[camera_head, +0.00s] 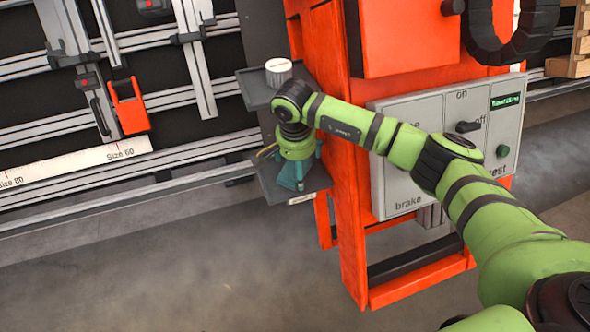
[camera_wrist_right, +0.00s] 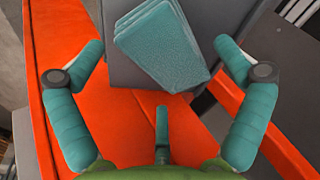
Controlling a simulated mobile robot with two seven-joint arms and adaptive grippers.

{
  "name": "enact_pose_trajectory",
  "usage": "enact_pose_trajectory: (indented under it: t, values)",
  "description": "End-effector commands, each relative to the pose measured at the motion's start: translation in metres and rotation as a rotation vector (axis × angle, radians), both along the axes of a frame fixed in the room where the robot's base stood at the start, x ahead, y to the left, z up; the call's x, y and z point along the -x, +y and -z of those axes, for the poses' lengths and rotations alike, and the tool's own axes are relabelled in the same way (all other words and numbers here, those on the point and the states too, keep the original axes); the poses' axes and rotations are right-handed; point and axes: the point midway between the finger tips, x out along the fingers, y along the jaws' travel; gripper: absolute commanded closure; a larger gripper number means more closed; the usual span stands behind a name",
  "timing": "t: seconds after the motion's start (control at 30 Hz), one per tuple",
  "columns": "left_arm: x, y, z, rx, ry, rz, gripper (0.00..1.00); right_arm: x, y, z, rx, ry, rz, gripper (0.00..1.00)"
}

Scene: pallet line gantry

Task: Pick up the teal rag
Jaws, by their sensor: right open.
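The teal rag (camera_wrist_right: 162,45) is a folded, layered pad lying on a grey tray (camera_wrist_right: 128,75) in the right wrist view. My right gripper (camera_wrist_right: 160,62) is open, with teal fingers at the left and right of the rag and a third finger below it. In the head view my right gripper (camera_head: 297,177) points down over the lower dark tray (camera_head: 268,182) on the orange gantry. Teal shows beneath it, but the rag and fingers are hard to tell apart there. My left gripper is out of view.
The orange gantry post (camera_head: 350,225) stands right beside the tray. An upper grey shelf with a white ribbed knob (camera_head: 278,72) is just above my wrist. A grey control panel (camera_head: 445,140) lies behind my forearm. Rails (camera_head: 130,170) fill the left; open floor lies below.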

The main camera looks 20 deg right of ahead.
Motion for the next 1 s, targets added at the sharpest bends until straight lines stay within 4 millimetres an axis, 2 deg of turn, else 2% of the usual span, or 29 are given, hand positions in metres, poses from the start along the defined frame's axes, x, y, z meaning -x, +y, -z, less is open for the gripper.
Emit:
enact_pose_trajectory:
  t: [0.1, 0.33, 0.37, 0.4, 0.47, 0.87, 1.0]
  values:
    - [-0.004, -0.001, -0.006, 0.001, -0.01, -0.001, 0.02, -0.001, 0.0, 0.009, -0.001, -0.001, -0.001, 0.0]
    - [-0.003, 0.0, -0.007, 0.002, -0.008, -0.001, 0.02, -0.001, 0.0, 0.009, -0.001, -0.002, -0.002, 0.0]
    - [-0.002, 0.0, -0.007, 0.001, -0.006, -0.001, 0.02, -0.001, 0.0, 0.009, -0.001, -0.002, -0.002, 0.12]
    - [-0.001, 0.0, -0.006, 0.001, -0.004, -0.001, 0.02, -0.001, 0.0, 0.009, -0.001, -0.002, -0.001, 0.28]
    - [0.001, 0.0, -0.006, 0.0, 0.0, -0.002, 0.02, -0.001, 0.0, 0.009, -0.001, -0.002, -0.001, 0.51]
    - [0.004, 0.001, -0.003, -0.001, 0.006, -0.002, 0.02, -0.001, -0.001, 0.009, 0.0, 0.0, -0.001, 0.53]
    - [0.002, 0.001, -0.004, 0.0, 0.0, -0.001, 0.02, -0.002, -0.001, 0.002, -0.001, -0.002, -0.001, 0.53]
